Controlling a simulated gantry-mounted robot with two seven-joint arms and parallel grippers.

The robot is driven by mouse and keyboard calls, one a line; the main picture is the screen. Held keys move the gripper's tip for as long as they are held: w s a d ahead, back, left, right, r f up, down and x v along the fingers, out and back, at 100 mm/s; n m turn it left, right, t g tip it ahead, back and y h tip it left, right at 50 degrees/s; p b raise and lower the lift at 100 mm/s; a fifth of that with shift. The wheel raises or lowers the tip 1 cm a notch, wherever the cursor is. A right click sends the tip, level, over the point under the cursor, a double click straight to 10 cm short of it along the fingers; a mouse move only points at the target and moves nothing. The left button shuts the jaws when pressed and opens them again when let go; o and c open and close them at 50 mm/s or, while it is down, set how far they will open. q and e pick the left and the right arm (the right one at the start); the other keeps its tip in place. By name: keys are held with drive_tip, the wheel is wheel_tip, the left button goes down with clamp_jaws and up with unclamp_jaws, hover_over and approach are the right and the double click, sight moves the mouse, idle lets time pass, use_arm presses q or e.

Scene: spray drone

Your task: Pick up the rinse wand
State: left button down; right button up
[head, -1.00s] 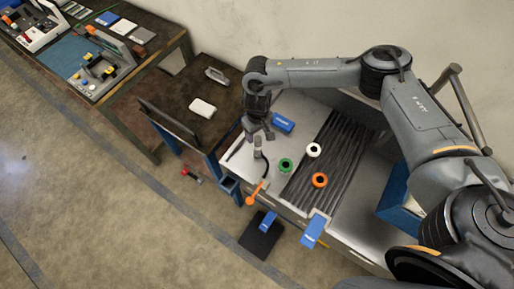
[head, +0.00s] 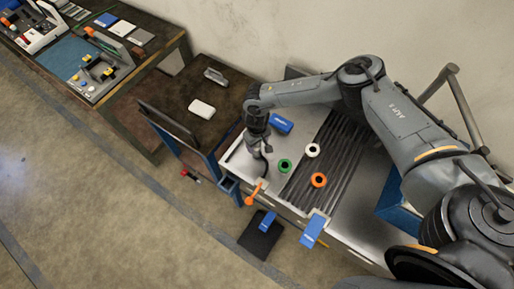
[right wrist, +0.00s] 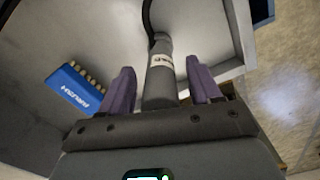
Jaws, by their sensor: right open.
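The rinse wand (right wrist: 160,85) looks like a grey cylinder with a pale label and a dark hose at its far end. In the right wrist view it lies between the two purple fingers of my right gripper (right wrist: 161,85). The fingers are open, with a visible gap on each side of the wand. In the head view my right gripper (head: 257,142) is low over the left end of the grey bench and hides most of the wand. My left gripper is out of view.
An orange-ended piece (head: 253,194) sits at the front edge. A brown table (head: 190,86) is to the left.

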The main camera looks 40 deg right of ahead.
clamp_jaws()
idle(0.3)
drive_tip(key=shift+r, duration=0.1)
drive_tip(key=shift+r, duration=0.45)
drive_tip(key=r, duration=0.3)
drive_tip(key=shift+s+r, duration=0.2)
drive_tip(key=shift+s, duration=0.1)
drive_tip(key=s+r+p, duration=0.3)
drive_tip(key=s+r, duration=0.5)
drive_tip(key=s, duration=0.3)
drive_tip(key=shift+d+r, duration=0.25)
drive_tip(key=shift+r, duration=0.05)
